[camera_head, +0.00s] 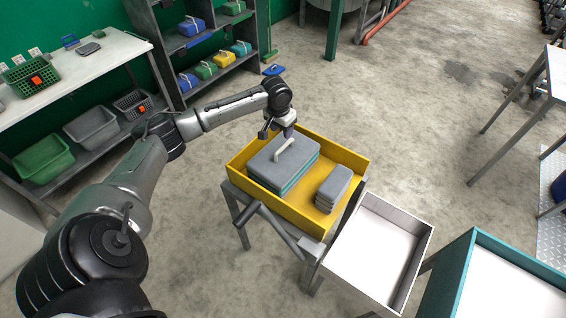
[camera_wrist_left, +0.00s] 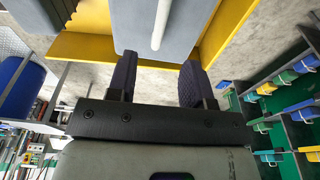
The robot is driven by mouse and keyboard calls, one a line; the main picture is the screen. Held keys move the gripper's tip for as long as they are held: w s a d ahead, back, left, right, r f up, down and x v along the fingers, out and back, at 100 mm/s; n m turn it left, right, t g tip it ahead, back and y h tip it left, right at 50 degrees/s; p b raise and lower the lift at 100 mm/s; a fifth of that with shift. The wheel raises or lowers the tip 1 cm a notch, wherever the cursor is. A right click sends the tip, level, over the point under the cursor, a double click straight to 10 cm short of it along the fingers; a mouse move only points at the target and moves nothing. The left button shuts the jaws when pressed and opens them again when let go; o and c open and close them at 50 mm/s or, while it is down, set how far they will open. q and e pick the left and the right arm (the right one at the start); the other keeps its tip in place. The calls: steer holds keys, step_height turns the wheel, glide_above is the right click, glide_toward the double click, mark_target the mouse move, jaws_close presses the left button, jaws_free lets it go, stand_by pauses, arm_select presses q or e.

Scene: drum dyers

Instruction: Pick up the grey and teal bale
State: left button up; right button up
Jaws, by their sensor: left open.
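The grey and teal bale (camera_head: 270,163) lies in a yellow tray (camera_head: 345,156) on a stand, with a pale strap handle (camera_head: 284,150) on top. In the left wrist view the bale's grey face (camera_wrist_left: 185,22) and its white handle (camera_wrist_left: 160,22) show at the top. My left gripper (camera_head: 289,131) is at the bale's far edge, near the handle. In the left wrist view its two dark fingers (camera_wrist_left: 157,78) are apart with nothing between them. I cannot tell whether it touches the bale. My right gripper is in neither view.
A small grey stack (camera_head: 333,187) sits in the tray's right part. A white-floored bin (camera_head: 378,250) and a teal-edged bin (camera_head: 465,262) stand at right. Shelves with coloured bales (camera_head: 187,82) and a white table (camera_head: 85,70) are behind left. The floor behind the tray is clear.

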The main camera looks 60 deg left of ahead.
mark_target(284, 146)
arm_select(q)
steer(key=f, duration=0.3)
steer(key=w+f, duration=0.1)
steer(key=f, duration=0.2)
steer(key=f+b, duration=0.1)
steer(key=f, duration=0.3)
steer(key=shift+w+a+f, duration=0.1)
steer(key=shift+w+a, duration=0.1)
steer(key=shift+a, duration=0.05)
steer(key=shift+f+p, duration=0.3)
steer(key=shift+p, duration=0.1)
stand_by(0.6)
steer(key=shift+c, duration=0.5)
jaws_close()
stand_by(0.8)
steer(key=shift+r, duration=0.15)
